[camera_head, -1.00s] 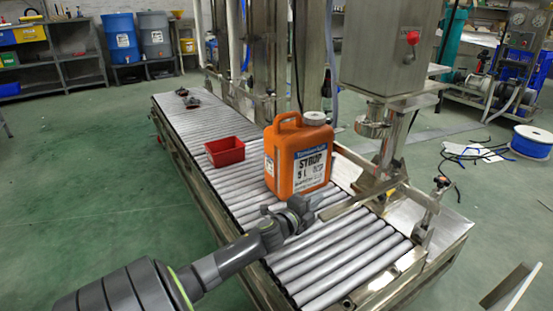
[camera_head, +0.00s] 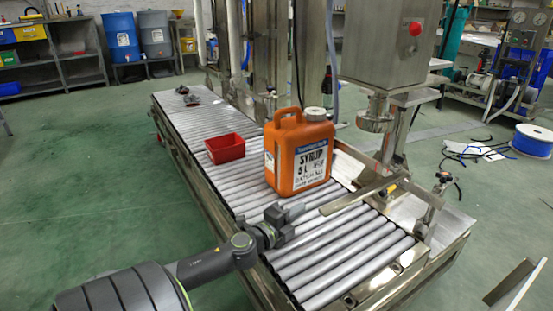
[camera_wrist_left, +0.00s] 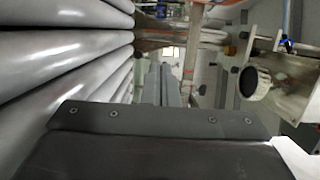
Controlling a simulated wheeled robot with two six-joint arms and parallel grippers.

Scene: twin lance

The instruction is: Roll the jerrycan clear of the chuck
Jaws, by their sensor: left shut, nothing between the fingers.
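The orange jerrycan (camera_head: 285,165) stands upright on the roller conveyor, with a white cap (camera_head: 316,114) and a syrup label on its front. The round metal chuck (camera_head: 375,118) hangs under the steel machine head, to the right of the jerrycan and apart from it in the picture. My left gripper (camera_head: 297,210) is low over the rollers, in front of the jerrycan's base. Its fingers are shut and empty and point right. In the left wrist view the fingers (camera_wrist_left: 162,85) show together beside the rollers; the jerrycan is not recognisable there. My right gripper is out of view.
A red bin (camera_head: 225,150) sits on the conveyor (camera_head: 330,265) left of the jerrycan. A flat metal bar (camera_head: 350,199) reaches over the rollers right of my gripper. A clamp post (camera_head: 437,205) stands at the right edge. The near rollers are bare.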

